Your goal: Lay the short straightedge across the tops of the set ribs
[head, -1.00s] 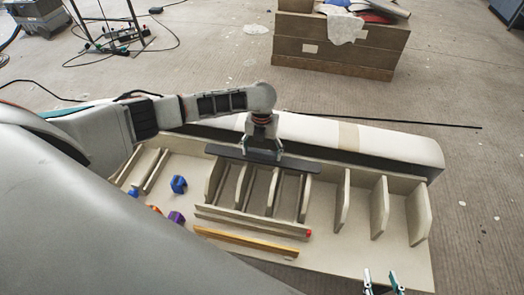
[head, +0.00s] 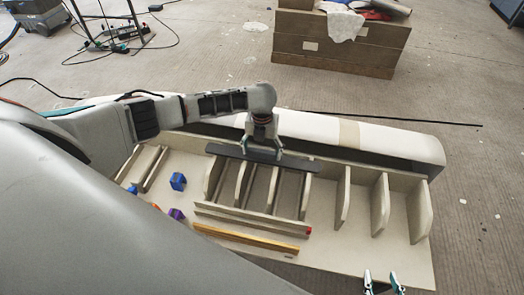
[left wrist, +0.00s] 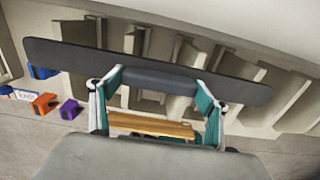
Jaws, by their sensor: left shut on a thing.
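The short straightedge is a dark grey bar (head: 262,156), seen over the far ends of several cream ribs in the head view. My left gripper (head: 262,148) is shut on it near its middle, and the bar (left wrist: 140,72) spans the left wrist view between the fingers (left wrist: 160,85). The set ribs (head: 244,185) stand upright in the cream mould tray. I cannot tell whether the bar touches their tops. My right gripper (head: 382,282) shows only its fingertips at the bottom edge of the head view, spread apart with nothing visible between them.
A wooden strip (head: 245,238) and a cream strip (head: 250,225) lie in front of the ribs. Blue (head: 178,182), orange and purple blocks sit at the left. More ribs (head: 380,205) stand to the right. A long padded cream form (head: 375,140) runs behind the tray.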

